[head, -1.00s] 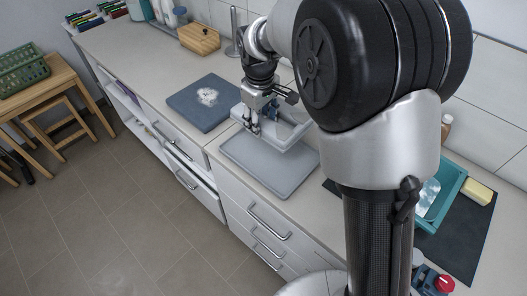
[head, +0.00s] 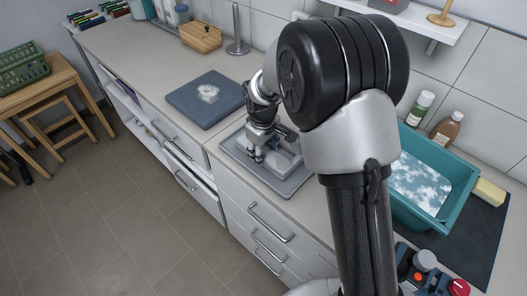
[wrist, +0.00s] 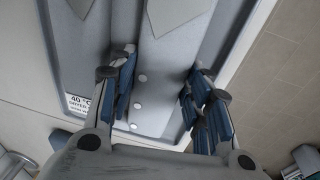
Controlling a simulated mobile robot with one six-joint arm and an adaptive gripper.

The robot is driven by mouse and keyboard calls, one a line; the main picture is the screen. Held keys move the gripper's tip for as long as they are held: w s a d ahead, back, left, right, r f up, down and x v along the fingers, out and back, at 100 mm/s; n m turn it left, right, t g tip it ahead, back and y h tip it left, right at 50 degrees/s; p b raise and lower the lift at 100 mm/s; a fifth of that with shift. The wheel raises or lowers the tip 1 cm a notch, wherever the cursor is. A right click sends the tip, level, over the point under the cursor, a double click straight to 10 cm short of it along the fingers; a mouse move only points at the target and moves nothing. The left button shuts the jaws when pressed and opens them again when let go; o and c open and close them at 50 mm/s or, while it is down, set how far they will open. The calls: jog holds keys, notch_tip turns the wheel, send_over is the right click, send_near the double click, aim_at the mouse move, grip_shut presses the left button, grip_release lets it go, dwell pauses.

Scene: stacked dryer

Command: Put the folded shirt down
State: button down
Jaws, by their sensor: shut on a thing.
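The folded shirt (head: 286,153) is light grey-blue and lies low over the grey tray (head: 277,185), within its rim; I cannot tell whether it touches the tray floor. My gripper (head: 257,160) points down at the shirt's near left end and is shut on it. In the wrist view, the shirt (wrist: 155,65) with its row of pale buttons shows between the two blue-padded fingers (wrist: 160,92). Part of the shirt is hidden behind my arm in the head view.
A wooden box (head: 201,37) stands farther back. The counter's front edge is close to the tray.

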jog(key=c, duration=0.8)
grip_release()
jog(key=shift+c, duration=0.2)
notch_tip(320, 180, up, 12)
jog(key=s+p, duration=0.2)
jog(key=p, duration=0.1)
jog(key=shift+r, duration=0.15)
jog(key=s+d+r+m+t, duration=0.2)
jog(key=s+d+r+m, duration=0.45)
jog(key=s+r, duration=0.65)
jog(key=s+d+m, duration=0.1)
jog(key=s+d, duration=0.1)
jog(key=s, duration=0.5)
jog(key=s+d+m, duration=0.1)
jog(key=s+d, duration=0.2)
jog(key=s, duration=0.5)
jog(key=shift+s+d+f+t, duration=0.15)
jog(key=shift+s+f+t, duration=0.1)
jog(key=shift+f+t, duration=0.15)
